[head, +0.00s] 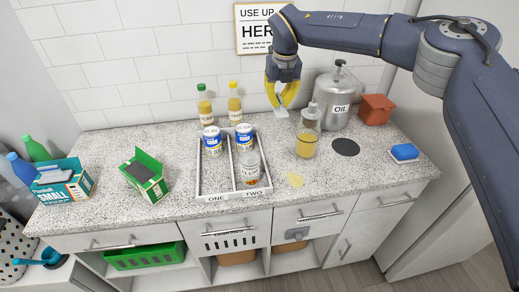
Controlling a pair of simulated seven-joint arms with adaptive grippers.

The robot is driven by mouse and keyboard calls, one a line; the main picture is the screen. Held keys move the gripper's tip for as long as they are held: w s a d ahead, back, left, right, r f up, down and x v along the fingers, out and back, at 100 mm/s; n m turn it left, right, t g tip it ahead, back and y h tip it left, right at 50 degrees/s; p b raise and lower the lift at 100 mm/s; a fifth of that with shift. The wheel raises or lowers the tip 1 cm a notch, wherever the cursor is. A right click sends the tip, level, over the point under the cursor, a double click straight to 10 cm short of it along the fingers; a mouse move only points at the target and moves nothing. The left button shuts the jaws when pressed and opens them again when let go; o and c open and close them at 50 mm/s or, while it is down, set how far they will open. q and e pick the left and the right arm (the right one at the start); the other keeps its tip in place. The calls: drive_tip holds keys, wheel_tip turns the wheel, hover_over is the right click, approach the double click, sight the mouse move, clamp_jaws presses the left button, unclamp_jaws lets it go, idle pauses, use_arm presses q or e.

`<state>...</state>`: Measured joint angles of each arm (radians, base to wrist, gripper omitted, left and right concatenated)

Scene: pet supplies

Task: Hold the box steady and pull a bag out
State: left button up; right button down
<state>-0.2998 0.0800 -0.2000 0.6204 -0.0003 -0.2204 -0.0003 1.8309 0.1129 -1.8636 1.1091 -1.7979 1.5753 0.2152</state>
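A green open-topped box (150,188) stands on the counter, left of the tray, with its flaps up and dark material inside. A teal box marked SMALL (77,186) stands farther left, with a grey-white piece at its top. Which box holds the bags is not clear from the picture. My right gripper (281,111), with yellow fingers, hangs above the back of the counter, right of the bottles and well away from both boxes. Its fingers look apart, with nothing clearly between them. My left gripper is not in view.
A two-lane tray (232,194) holds several cans or jars. A glass jar (307,145), an OIL canister (336,99), a terracotta box (376,109) and a blue sponge (405,152) stand to the right. Two bottles (235,103) stand behind the tray. Counter around the green box is mostly clear.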

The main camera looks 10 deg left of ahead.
sight(276, 152)
wheel_tip(276, 152, down, 19)
drive_tip(key=shift+r, duration=0.1)
idle(0.7)
drive_tip(key=shift+f, duration=0.2)
drive_tip(key=c, duration=1.6)
unclamp_jaws()
